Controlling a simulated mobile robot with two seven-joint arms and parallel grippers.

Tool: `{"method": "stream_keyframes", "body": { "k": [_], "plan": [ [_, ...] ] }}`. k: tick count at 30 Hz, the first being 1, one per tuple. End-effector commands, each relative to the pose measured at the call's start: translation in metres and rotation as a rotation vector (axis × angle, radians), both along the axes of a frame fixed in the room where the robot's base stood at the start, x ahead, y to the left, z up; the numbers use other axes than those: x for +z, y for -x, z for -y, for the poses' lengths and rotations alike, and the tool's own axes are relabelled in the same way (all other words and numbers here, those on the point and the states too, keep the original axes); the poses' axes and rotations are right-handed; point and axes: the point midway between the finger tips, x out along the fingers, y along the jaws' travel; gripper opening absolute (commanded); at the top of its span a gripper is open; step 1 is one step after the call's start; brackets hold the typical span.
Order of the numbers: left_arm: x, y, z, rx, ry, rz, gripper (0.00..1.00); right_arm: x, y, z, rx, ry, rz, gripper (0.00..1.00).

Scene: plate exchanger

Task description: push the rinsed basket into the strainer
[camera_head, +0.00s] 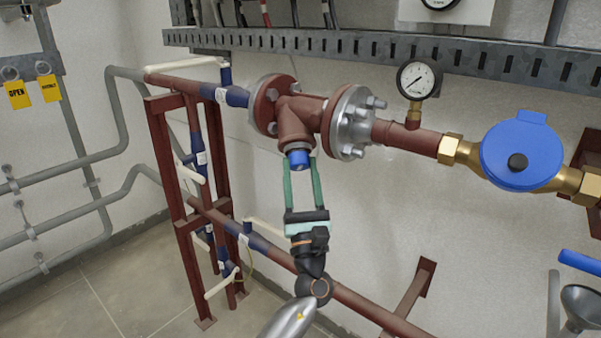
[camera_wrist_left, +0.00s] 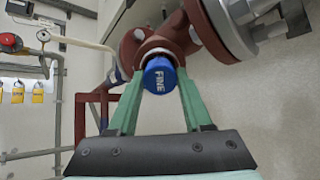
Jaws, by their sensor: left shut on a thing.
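The strainer (camera_head: 293,118) is a dark red Y-shaped pipe body between bolted flanges, and its angled branch points down. It also shows in the left wrist view (camera_wrist_left: 140,45). The basket shows only as a blue end (camera_head: 298,160) at the mouth of that branch. In the left wrist view the blue end (camera_wrist_left: 160,78) carries the word FINE. My left gripper (camera_head: 301,166) points up from below and is shut on the blue end, with one green finger on each side. The rest of the basket is hidden, so its depth inside cannot be told. My right gripper is not in view.
A pressure gauge (camera_head: 415,80) and a blue meter (camera_head: 521,152) sit on the pipe to the right. A red pipe frame (camera_head: 165,165) with blue valves stands left. A lower red pipe (camera_head: 345,297) crosses behind my arm. A perforated metal tray (camera_head: 380,47) runs above.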

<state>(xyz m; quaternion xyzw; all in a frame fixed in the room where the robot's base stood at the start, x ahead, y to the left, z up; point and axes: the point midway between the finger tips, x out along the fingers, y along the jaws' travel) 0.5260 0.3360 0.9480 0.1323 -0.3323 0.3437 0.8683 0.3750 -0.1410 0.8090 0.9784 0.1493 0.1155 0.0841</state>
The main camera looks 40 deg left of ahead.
Motion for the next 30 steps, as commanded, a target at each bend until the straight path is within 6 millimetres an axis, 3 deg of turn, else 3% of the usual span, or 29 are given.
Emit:
{"method": "stream_keyframes", "body": {
  "k": [2,10,18,30],
  "plan": [
    [0.006,0.0,-0.002,0.002,-0.003,0.009,0.54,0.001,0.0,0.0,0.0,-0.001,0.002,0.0],
    [0.003,0.0,-0.001,0.001,-0.002,0.005,0.85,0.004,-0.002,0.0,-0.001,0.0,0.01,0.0],
    [0.0,0.001,0.0,0.0,0.0,0.002,0.85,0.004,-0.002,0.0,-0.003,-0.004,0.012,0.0],
    [-0.027,0.021,0.02,-0.001,0.0,0.002,0.85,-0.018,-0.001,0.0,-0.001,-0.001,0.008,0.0]
  ]
}}
